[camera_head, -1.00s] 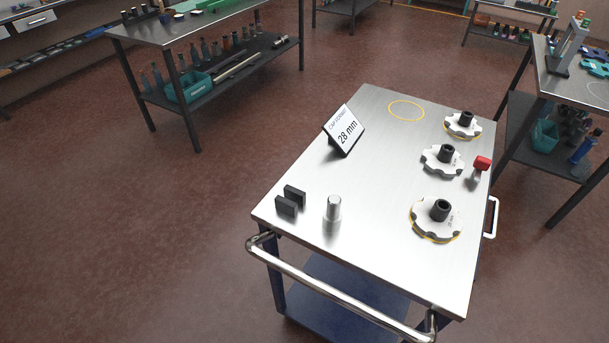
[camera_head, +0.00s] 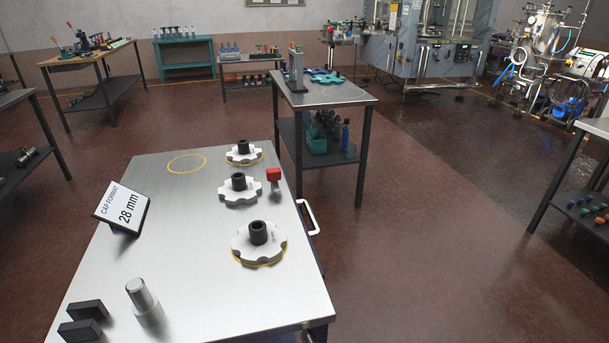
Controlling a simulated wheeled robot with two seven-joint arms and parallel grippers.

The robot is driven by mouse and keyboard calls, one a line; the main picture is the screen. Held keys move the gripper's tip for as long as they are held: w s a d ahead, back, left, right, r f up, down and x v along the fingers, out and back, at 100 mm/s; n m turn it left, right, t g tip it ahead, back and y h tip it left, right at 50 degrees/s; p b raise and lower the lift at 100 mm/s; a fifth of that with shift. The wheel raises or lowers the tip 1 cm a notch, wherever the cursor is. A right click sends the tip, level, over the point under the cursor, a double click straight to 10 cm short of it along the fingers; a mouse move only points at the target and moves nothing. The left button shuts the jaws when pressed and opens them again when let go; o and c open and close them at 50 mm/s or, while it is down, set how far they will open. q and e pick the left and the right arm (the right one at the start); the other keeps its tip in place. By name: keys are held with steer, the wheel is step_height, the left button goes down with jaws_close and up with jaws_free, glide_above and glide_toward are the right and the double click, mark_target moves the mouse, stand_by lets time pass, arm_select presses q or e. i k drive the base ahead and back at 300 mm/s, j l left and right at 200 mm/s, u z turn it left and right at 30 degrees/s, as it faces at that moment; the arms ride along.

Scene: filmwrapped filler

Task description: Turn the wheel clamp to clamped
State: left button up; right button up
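No part labelled as a wheel clamp can be made out. On the steel-topped cart (camera_head: 205,222) stands a small red-headed piece (camera_head: 273,175) at the right edge; I cannot tell if it is a clamp. Three white notched wheels with black hubs lie in a row: the far wheel (camera_head: 243,153), the middle wheel (camera_head: 239,188) and the near wheel (camera_head: 258,243). In the background is a large glass-doored machine (camera_head: 425,55), too far away to show any clamp clearly. Neither of my grippers is in view.
A "CAP FORMAT 28 mm" sign (camera_head: 122,207), a metal post (camera_head: 141,296) and black blocks (camera_head: 85,312) stand on the cart. A steel bench (camera_head: 335,92) stands behind it. Another bench (camera_head: 592,128) is at the right. The floor (camera_head: 440,230) between is clear.

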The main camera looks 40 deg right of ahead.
mark_target(273, 174)
steer(key=z, duration=1)
steer(key=k+l+u, duration=0.2)
steer(key=l, duration=0.2)
steer(key=l+u, duration=0.3)
steer(key=l, duration=0.4)
steer(key=l+u, duration=0.3)
steer(key=l, duration=0.4)
steer(key=k+l+u, duration=0.1)
steer(key=l+u, duration=0.15)
steer(key=l, duration=0.4)
steer(key=i+l+u, duration=0.2)
steer(key=l, duration=0.2)
steer(key=i+l+u, duration=0.1)
steer(key=l+u, duration=0.15)
steer(key=l, duration=0.2)
steer(key=i+l+u, duration=0.2)
steer(key=l, duration=0.25)
steer(key=l+u, duration=0.2)
steer(key=l, duration=0.25)
steer(key=i+l+u, duration=0.7)
